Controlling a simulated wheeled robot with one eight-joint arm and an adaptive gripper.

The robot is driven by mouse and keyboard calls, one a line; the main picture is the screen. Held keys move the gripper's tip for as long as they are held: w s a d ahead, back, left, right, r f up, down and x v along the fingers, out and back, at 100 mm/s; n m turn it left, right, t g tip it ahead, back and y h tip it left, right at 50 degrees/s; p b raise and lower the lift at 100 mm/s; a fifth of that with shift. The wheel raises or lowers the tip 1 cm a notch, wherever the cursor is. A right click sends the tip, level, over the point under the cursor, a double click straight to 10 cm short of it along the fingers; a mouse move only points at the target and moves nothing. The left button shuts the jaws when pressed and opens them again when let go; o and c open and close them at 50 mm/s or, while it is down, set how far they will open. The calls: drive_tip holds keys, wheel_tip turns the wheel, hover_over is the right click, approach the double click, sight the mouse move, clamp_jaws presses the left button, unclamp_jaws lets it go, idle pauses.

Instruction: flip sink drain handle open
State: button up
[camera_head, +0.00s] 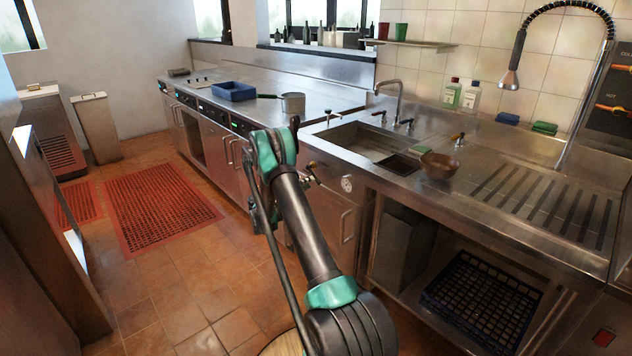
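The metal sink basin (355,143) is set into the steel counter right of centre. A small lever fitting (312,174) with brass-coloured and dark parts shows at the cabinet front below the sink, just right of my arm. It may be the drain handle; its exact shape and position are too small to tell. My arm rises from the bottom centre to a teal joint left of this fitting, hiding part of the cabinet front. My gripper does not show clearly; the far end of the arm is hidden behind its nearer links.
A curved faucet (398,100) stands behind the sink. A brown bowl (438,166) sits to its right. Red mats (158,205) lie on the tiled floor, which is open to the left.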

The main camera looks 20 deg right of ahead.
sight(316, 180)
drive_tip(key=x, duration=0.5)
drive_tip(key=shift+w+d, duration=0.1)
drive_tip(key=shift+d, duration=0.3)
drive_tip(key=shift+c, duration=0.2)
clamp_jaws()
